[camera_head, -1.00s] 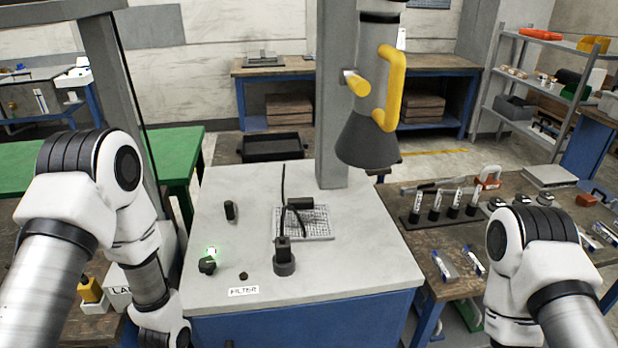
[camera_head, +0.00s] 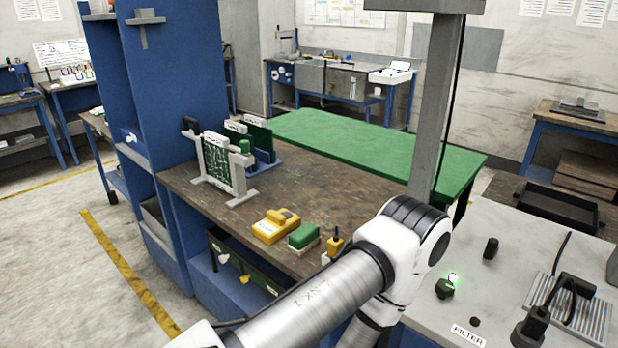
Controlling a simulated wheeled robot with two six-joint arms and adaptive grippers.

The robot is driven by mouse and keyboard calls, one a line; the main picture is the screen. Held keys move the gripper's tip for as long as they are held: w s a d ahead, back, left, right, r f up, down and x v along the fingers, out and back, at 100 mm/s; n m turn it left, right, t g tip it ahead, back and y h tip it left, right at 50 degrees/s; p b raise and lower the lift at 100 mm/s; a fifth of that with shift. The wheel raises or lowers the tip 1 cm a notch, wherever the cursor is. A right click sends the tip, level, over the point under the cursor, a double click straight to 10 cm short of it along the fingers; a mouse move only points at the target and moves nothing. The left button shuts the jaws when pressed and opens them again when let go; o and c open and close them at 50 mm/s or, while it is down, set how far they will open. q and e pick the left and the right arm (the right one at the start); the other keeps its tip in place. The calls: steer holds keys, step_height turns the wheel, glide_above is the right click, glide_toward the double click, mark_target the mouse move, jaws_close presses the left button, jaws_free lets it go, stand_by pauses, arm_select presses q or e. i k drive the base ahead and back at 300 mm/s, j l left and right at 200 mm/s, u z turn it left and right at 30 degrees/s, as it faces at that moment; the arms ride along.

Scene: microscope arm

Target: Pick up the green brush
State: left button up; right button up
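The green brush (camera_head: 303,237) has a green top over a pale underside. It lies near the front edge of the brown workbench (camera_head: 330,190), between a yellow block-like object (camera_head: 276,226) and a small yellow-and-black item (camera_head: 334,244). My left arm passes in front of the bench, just right of and below the brush. Its elbow is near the bench's right end, and its forearm runs down out of the picture. My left gripper is not visible. My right arm and gripper are out of view.
A board in a grey frame (camera_head: 222,166) stands upright on the bench, left of the brush. A blue cabinet (camera_head: 178,80) rises at the bench's left end. A light-topped station (camera_head: 470,240) stands at right. The bench top behind the brush is clear.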

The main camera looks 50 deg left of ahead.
mark_target(304, 238)
steer(key=u, duration=1.7)
